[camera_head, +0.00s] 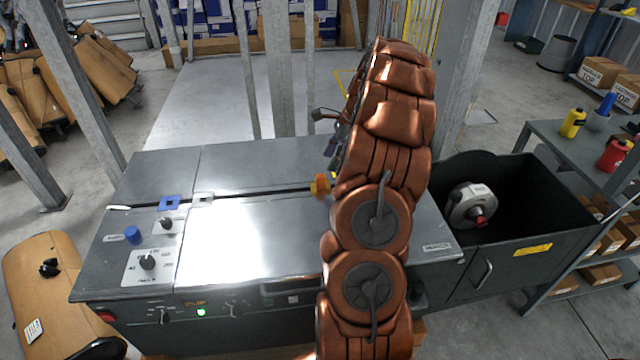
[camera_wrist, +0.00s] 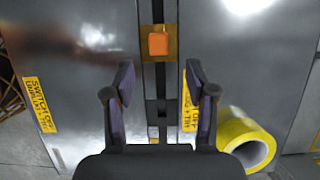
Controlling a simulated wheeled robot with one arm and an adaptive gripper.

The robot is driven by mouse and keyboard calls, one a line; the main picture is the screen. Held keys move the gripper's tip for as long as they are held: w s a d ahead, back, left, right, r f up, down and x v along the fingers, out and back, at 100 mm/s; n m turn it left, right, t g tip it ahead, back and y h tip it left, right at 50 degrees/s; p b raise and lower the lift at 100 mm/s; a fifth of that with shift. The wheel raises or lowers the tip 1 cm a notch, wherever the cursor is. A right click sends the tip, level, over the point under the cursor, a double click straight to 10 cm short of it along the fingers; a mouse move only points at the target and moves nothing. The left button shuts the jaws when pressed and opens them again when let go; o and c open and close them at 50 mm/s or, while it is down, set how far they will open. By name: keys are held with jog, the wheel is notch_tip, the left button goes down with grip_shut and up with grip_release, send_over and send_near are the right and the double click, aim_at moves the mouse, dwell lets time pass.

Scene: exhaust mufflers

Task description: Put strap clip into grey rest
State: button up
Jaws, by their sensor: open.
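The strap clip, an orange block (camera_head: 320,182), sits on a yellow plate over the dark slot of the bench, just left of my arm. In the wrist view the clip (camera_wrist: 158,43) lies ahead of my gripper (camera_wrist: 158,76), in line with the gap between its fingers. My gripper is open and empty, with its fingers apart on either side of the slot. The grey rest (camera_head: 203,200) is a small pale square frame on the slot, left of the clip, and looks empty. My arm hides most of the gripper in the head view.
A blue square frame (camera_head: 169,203) is left of the grey rest. A yellow roll (camera_wrist: 246,142) is right of my gripper in the wrist view. Knobs (camera_head: 147,262) stand on the bench's left end. A dark bin with a round metal part (camera_head: 466,207) is at right.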

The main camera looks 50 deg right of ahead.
aim_at(321, 175)
jog(key=shift+x, duration=1.35)
jog(key=shift+a, duration=0.1)
jog(key=shift+p+x, duration=0.4)
jog(key=shift+x, duration=2.2)
jog(key=shift+w+a, duration=0.1)
jog(key=shift+r, duration=0.1)
grip_shut()
